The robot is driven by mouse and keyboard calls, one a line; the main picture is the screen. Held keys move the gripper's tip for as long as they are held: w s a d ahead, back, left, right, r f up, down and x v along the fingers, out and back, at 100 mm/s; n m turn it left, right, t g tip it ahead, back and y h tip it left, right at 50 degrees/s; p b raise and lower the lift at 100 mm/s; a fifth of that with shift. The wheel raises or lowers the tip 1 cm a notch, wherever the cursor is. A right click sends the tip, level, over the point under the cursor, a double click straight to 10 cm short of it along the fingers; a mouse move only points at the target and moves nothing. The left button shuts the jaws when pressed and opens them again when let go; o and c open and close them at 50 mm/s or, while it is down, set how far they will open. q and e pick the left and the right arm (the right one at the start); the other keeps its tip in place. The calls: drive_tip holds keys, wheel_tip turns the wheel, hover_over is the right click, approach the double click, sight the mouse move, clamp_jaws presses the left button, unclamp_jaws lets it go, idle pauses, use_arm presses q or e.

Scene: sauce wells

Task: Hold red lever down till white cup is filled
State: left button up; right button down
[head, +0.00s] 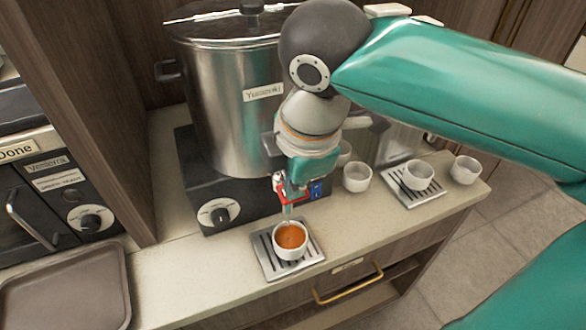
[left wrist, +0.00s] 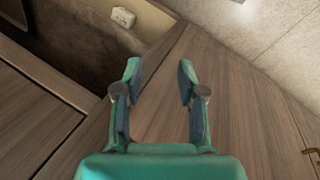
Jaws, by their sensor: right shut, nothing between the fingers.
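A white cup (head: 290,253) stands upright on a slotted metal drip tray (head: 268,262) in the head view. Orange-brown sauce (head: 290,236) shows inside it, high up near the rim. Above it, my right gripper (head: 287,196) is shut with nothing between its fingers. It is at the red lever (head: 278,188), which is partly hidden by the gripper; whether they touch is hard to tell. A thin vertical piece or stream shows between the lever and the cup. My left gripper (left wrist: 157,85) is open and empty in the left wrist view, in front of wood panelling.
A large steel pot (head: 222,120) with a label stands on a black heater base (head: 240,205) behind the cup. More white cups (head: 357,177) stand to the right, one on a second drip tray (head: 432,190). A brown tray (head: 70,300) lies at left.

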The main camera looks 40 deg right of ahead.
drive_tip(key=shift+r+p, duration=0.7)
drive_tip(key=shift+r, duration=0.1)
drive_tip(key=shift+r+p, duration=0.6)
wheel_tip(320, 180, up, 4)
drive_tip(key=p, duration=0.3)
drive_tip(key=shift+f+p, duration=0.15)
drive_tip(key=shift+p, duration=0.15)
wheel_tip(320, 180, up, 9)
drive_tip(key=shift+s, duration=0.3)
drive_tip(key=shift+f, duration=0.1)
